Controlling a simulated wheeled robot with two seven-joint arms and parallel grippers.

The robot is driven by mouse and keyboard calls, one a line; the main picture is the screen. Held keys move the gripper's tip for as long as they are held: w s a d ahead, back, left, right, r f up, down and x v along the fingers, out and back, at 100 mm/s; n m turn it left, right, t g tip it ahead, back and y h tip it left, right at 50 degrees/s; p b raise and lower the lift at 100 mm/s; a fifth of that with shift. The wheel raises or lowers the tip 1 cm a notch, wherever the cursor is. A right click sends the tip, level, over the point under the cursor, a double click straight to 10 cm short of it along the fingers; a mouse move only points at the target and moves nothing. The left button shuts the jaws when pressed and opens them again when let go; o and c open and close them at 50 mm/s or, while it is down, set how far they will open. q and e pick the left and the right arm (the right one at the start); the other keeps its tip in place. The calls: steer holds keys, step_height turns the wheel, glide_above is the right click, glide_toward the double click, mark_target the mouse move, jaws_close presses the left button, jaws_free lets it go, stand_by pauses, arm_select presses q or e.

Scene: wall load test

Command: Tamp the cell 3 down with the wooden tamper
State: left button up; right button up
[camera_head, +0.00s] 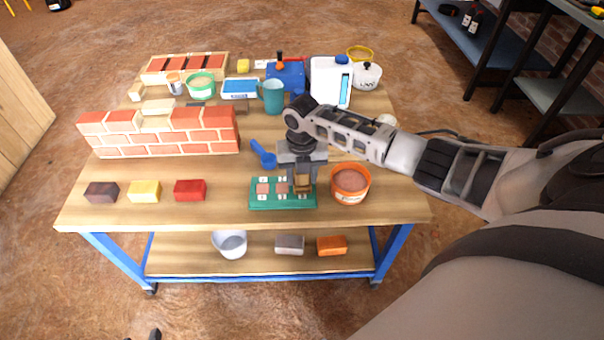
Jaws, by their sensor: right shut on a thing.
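The green tray (283,206) lies near the front of the wooden table, with small white labels and reddish-brown filled cells. The labels are too small to read. My right gripper (303,176) points down over the tray's right part and is shut on the wooden tamper (303,186). The tamper is upright at the rightmost cell and hides most of it. I cannot tell whether its foot touches the filling.
An orange tub (350,184) with brown filling stands just right of the tray. A blue scoop (264,155) lies behind the tray. A brick wall (160,135) stands at left, with loose blocks (144,191) before it. A white jug (331,82) stands at back.

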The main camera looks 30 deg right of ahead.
steer(key=shift+s+f, duration=0.15)
steer(key=shift+r+p, duration=1.1)
step_height(320, 180, up, 2)
steer(key=shift+r+p, duration=0.1)
steer(key=shift+p, duration=0.9)
step_height(320, 180, up, 3)
steer(key=p, duration=0.2)
steer(key=shift+p, duration=0.4)
arm_select(q)
steer(key=r, duration=0.1)
steer(key=a+r, duration=0.1)
steer(key=shift+s+a+r+m+g+y, duration=0.1)
steer(key=shift+s+r+m+g+y, duration=0.1)
steer(key=shift+r+m+g+y, duration=0.15)
steer(key=shift+w+r, duration=0.1)
